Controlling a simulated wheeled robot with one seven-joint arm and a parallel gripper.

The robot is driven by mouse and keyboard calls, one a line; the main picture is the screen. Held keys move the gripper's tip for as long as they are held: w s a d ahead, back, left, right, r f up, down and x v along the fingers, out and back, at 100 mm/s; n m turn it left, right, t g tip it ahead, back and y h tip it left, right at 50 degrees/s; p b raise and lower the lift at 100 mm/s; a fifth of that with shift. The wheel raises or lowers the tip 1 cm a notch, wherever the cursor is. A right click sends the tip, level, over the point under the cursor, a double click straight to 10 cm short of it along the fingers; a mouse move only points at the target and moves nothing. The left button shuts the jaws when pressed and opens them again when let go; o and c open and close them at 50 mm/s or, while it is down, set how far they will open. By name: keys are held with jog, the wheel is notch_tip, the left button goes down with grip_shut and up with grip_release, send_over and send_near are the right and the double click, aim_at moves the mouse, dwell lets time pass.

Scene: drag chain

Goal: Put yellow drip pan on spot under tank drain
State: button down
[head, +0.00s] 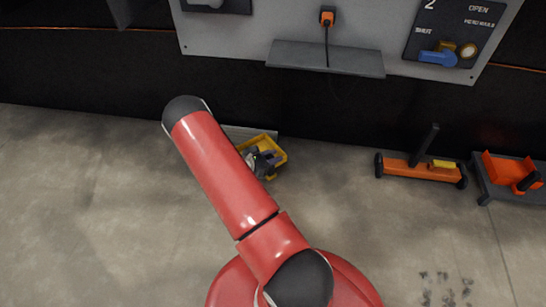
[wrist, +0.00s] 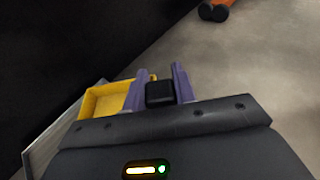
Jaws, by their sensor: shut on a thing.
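The yellow drip pan (head: 279,157) is low near the dark wall in the head view, partly hidden behind my red arm. My gripper (head: 266,160) is at its near side. In the wrist view, my gripper (wrist: 159,90) has its two purple fingers on either side of a black block, which looks like the pan's grip. The open yellow pan (wrist: 103,100) shows just left of the fingers and looks empty. I cannot tell whether the pan touches the floor. The tank drain and its spot are not clearly seen.
A pale flat plate (wrist: 62,142) lies along the wall beside the pan. A grey panel (head: 240,45) with a shelf (head: 325,58) and a blue valve handle (head: 438,58) is above. An orange wheeled cart (head: 420,172) stands at right. The concrete floor at left is clear.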

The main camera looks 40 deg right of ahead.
jog(key=shift+f, duration=0.1)
jog(key=shift+f+b, duration=0.4)
jog(key=shift+b, duration=0.05)
jog(key=c, duration=1.1)
grip_release()
